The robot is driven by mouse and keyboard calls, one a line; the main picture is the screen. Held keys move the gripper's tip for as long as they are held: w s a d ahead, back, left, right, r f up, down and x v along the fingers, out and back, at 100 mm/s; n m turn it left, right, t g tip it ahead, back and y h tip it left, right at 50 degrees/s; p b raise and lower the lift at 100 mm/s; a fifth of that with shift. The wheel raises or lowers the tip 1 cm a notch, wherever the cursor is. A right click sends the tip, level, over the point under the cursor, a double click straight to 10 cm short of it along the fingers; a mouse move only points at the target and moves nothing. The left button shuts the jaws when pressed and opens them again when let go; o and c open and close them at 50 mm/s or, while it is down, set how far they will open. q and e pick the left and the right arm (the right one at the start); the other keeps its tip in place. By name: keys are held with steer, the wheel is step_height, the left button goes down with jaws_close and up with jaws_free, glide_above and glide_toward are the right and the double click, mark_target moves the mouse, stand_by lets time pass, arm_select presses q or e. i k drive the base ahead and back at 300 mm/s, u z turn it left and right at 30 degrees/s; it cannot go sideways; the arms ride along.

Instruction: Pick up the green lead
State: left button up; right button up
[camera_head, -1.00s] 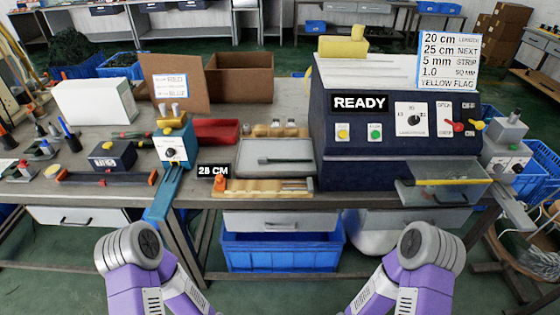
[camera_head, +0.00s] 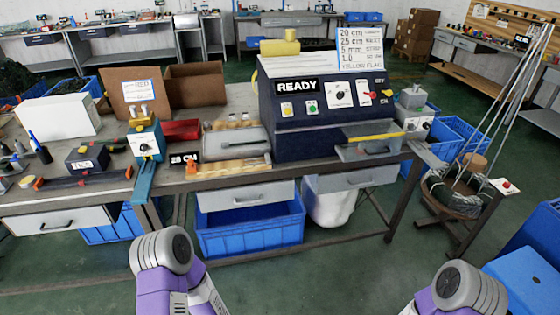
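I cannot pick out a green lead for certain in the head view. A dark coil of wire or cable (camera_head: 456,198) lies in a round stand on the right, and its colour is hard to tell. A yellow rod-like piece (camera_head: 382,138) lies on the grey tray at the front of the READY machine (camera_head: 320,112). My two purple arms rise from the bottom edge, one left of the middle and one at the right. Neither gripper is in the picture, so what they hold is hidden.
A post with a small top (camera_head: 502,186) and blue bins stand at right. The floor between is clear.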

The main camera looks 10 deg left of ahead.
mark_target(223, 145)
steer(key=z, duration=0.55)
steer(key=k, duration=0.15)
steer(key=u, duration=1.35)
steer(key=i, duration=1)
steer(key=u, duration=0.05)
